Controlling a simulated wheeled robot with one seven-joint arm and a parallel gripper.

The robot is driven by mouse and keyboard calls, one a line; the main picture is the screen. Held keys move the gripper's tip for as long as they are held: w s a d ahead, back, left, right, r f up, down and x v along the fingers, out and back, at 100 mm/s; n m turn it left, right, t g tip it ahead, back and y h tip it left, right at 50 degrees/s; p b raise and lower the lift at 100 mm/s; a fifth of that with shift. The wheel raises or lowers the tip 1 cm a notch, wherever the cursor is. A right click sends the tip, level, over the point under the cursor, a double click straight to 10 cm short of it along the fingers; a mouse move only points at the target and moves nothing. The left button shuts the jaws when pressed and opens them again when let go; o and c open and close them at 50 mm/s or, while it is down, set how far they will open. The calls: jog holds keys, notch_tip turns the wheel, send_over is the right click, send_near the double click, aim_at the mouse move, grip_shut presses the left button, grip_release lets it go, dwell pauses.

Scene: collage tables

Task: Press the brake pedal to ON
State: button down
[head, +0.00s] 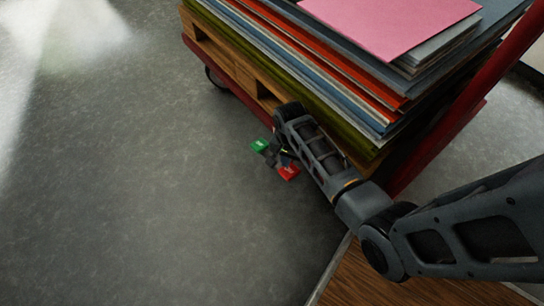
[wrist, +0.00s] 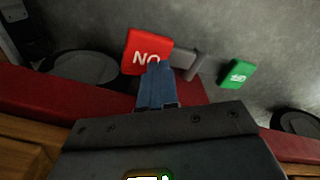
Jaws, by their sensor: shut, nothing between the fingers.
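The brake has a red pedal (wrist: 146,50) and a green pedal (wrist: 237,74) on a grey bracket, low beside the cart. The red one's lettering reads "NO" as seen here, which is ON upside down; the green one's is too small to read. In the head view, the green pedal (head: 259,146) is left of the red pedal (head: 288,172). My gripper (wrist: 154,68) is shut and empty. Its blue-grey fingertips overlap the lower right edge of the red pedal in the wrist view; contact cannot be told. In the head view, my gripper (head: 284,157) is between the pedals, partly hidden by my arm.
A cart with a red frame (head: 438,146) carries wooden pallet boards and a stack of coloured sheets (head: 330,75), right above the pedals. A dark wheel (head: 215,78) shows under its left end. Grey floor is clear to the left and front.

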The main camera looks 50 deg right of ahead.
jog(key=shift+f+b, duration=0.6)
jog(key=shift+f, duration=0.45)
dwell(0.6)
jog(key=shift+r, duration=0.2)
notch_tip(320, 180, up, 7)
jog(key=p, duration=0.8)
jog(key=shift+f, duration=0.1)
jog(key=shift+f, duration=0.1)
dwell(0.4)
